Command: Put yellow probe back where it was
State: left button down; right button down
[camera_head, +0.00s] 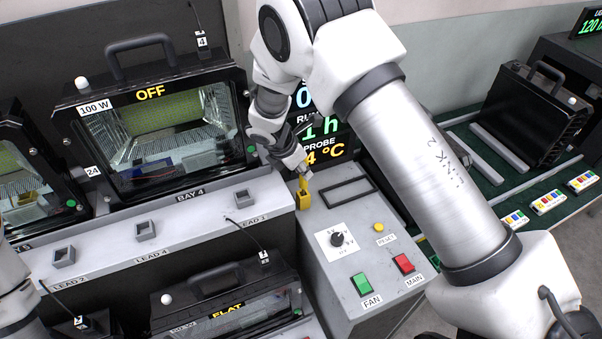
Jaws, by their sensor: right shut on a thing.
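The yellow probe (303,197) is a small upright yellow piece at the back left corner of the grey control console, beside the ledge with the BAY 4 label. My right gripper (303,174) reaches down to it from above and is shut on it. The fingertips are small in the picture and partly merge with the yellow top. I cannot tell whether the probe's lower end touches the console or sits in a holder. Only a piece of my left arm shows at the left edge; its gripper is out of view.
The console (325,215) carries a dark rectangular slot (348,192), a knob (337,239), green FAN (361,284) and red MAIN (403,262) switches. A floodlight (160,125) marked OFF stands behind the ledge (190,220), which has several square sockets. Another floodlight (225,305) lies in front.

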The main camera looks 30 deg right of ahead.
aim_at(304, 181)
jog(key=shift+w+f, duration=0.15)
jog(key=shift+f, duration=0.7)
jog(key=shift+w+f, duration=0.15)
jog(key=shift+f, duration=0.25)
jog(key=shift+r, duration=0.1)
jog(key=shift+s, duration=0.2)
jog(key=c, duration=1.4)
grip_release()
jog(key=o, duration=0.4)
jog(key=shift+w+f, duration=0.1)
jog(key=shift+f, duration=0.1)
